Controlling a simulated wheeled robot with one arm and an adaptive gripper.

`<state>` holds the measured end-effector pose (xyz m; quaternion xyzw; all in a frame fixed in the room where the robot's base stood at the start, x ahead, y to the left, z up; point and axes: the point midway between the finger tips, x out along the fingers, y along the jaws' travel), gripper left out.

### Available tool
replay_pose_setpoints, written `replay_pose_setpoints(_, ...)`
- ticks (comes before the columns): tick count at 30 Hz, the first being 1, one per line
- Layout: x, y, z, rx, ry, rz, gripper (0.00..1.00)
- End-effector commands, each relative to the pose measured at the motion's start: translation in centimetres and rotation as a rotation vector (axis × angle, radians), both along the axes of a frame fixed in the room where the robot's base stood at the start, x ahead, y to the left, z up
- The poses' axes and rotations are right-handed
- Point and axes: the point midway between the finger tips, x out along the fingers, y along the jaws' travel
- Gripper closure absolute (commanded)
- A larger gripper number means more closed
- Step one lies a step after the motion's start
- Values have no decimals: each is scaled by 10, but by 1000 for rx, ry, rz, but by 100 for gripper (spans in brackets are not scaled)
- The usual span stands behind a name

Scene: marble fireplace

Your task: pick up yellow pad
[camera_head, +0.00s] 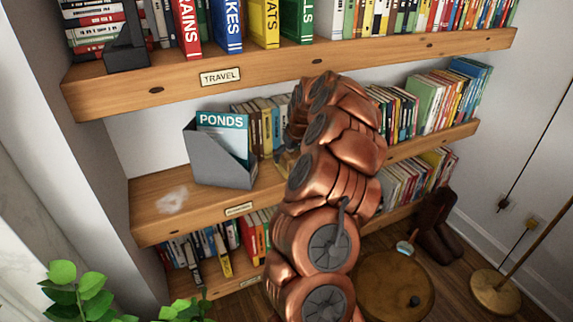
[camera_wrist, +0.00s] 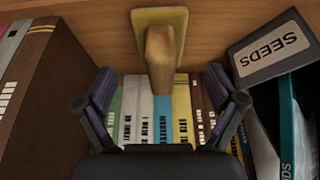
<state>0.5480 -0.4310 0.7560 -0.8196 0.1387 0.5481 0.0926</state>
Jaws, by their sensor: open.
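In the wrist view a flat yellow pad (camera_wrist: 139,30) with a tan block-like part (camera_wrist: 160,55) sticking out from it is at the top middle, against brown wood. My gripper (camera_wrist: 160,86) is open. Its two dark fingers are spread to the left and right of the tan part's near end, with clear gaps and no visible contact. In the head view my arm reaches to the middle shelf and hides most of the gripper and the pad.
A row of books (camera_wrist: 130,115) lies below and behind the fingers. A dark brown book (camera_wrist: 55,80) is at left. The grey SEEDS file holder (camera_wrist: 272,60) is close at right. In the head view the grey holder (camera_head: 213,168) with the PONDS booklet stands left of my arm, under the TRAVEL shelf (camera_head: 280,80).

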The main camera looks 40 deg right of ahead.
Motion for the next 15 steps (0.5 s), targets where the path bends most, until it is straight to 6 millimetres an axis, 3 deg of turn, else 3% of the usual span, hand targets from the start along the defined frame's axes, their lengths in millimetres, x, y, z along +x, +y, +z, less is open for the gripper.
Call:
replay_pose_setpoints(9, 7, -1, -36, 2, 3, 0, 6)
replay_pose_setpoints(15, 13, -3, -48, 0, 0, 0, 6)
